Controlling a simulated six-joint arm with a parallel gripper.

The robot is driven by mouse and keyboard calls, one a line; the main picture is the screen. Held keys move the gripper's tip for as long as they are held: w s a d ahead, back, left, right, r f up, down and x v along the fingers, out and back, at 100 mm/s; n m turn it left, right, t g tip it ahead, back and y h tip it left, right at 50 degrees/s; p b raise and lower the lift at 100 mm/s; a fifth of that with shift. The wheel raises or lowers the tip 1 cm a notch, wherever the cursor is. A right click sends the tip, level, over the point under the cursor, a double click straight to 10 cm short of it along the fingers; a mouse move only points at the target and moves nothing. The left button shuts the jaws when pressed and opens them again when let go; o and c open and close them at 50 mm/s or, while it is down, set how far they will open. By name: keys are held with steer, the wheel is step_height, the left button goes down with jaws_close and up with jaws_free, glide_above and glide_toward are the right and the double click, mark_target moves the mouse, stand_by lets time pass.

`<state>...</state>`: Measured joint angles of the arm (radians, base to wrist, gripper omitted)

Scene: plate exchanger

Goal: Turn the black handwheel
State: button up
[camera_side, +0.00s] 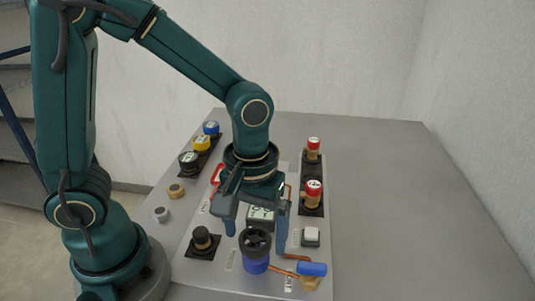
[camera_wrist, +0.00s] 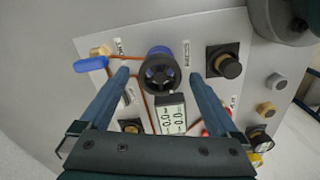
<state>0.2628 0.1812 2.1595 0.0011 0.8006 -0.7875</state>
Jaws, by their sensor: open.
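The black handwheel (camera_side: 257,238) has a spoked rim and sits on a blue body at the front of the grey panel. It also shows in the wrist view (camera_wrist: 159,72), upper middle. My gripper (camera_side: 256,241) is open, with its two blue fingers pointing down at the panel. In the wrist view the fingertips (camera_wrist: 160,76) lie left and right of the handwheel, with gaps on both sides. Nothing is held. I cannot tell whether the tips reach down to the rim's height.
A blue lever valve (camera_side: 311,269) stands close right of the handwheel, with copper pipe (camera_side: 296,257) beside it. A black knob (camera_side: 202,236) is to the left, a digital display (camera_side: 261,213) behind. Red-capped valves (camera_side: 313,190) stand at the right. The table's right side is clear.

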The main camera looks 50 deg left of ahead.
steer(key=shift+f, duration=0.2)
steer(key=shift+c, duration=0.4)
steer(key=c, duration=1.3)
steer(key=shift+m, duration=0.3)
steer(key=m, duration=0.4)
steer(key=shift+m, duration=0.3)
steer(key=m, duration=0.5)
steer(key=shift+s+m, duration=0.1)
steer(key=shift+m, duration=0.2)
